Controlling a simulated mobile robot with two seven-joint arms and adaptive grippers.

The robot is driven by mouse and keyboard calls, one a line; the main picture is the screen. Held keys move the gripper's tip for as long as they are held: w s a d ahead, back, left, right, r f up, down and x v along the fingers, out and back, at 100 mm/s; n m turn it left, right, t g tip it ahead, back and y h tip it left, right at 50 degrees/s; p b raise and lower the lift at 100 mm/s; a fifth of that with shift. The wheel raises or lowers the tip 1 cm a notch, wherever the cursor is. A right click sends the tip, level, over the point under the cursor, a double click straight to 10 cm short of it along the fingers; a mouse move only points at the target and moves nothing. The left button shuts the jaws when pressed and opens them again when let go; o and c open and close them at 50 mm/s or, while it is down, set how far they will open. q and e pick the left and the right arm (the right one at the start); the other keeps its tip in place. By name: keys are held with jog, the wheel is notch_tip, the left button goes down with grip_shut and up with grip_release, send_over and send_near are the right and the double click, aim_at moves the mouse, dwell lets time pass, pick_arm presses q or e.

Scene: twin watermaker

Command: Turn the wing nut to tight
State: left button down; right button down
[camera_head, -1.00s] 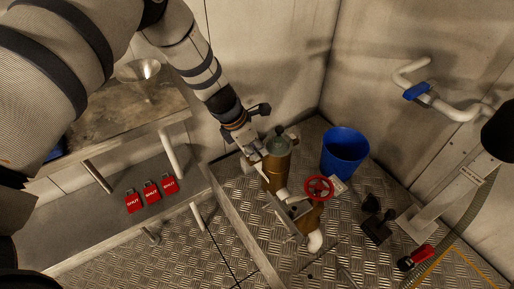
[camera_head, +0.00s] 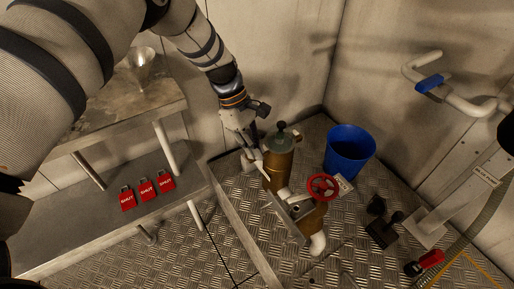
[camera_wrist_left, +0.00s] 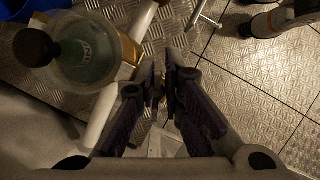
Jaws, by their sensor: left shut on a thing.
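A brass canister (camera_head: 277,172) with a grey-green lid (camera_head: 279,142) and a black knob stands on the metal floor platform. Its lid also shows at the upper left of the left wrist view (camera_wrist_left: 82,58). My left gripper (camera_head: 253,158) is on the canister's left side, low beside the lid. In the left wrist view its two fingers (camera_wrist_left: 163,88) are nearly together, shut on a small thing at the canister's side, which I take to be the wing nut. The fingers mostly hide it, so its angle cannot be read. My right gripper is not in view.
A red handwheel (camera_head: 323,187) and pipe are just right of the canister. A blue bucket (camera_head: 348,152) stands behind them. Three red SHUT tags (camera_head: 147,190) lie on the shelf at left. A blue-handled valve (camera_head: 430,82) is on the right wall.

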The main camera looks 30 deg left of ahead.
pick_arm(q)
jog(key=m+g+b, duration=0.1)
jog(key=m, duration=0.3)
jog(key=shift+w+a, duration=0.1)
jog(key=shift+w, duration=0.05)
jog(key=shift+r+m+g+b, duration=0.1)
jog(key=shift+m+g+b, duration=0.25)
jog(key=shift+m, duration=0.15)
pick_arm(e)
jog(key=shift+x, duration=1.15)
pick_arm(q)
jog(key=shift+r+m+y, duration=0.1)
jog(key=shift+m+y, duration=0.2)
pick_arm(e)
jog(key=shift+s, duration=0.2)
pick_arm(q)
jog(key=c, duration=1.7)
grip_release()
jog(key=shift+o, duration=0.7)
jog(key=v, duration=1.1)
jog(key=shift+r, duration=0.35)
jog(key=shift+a, duration=0.1)
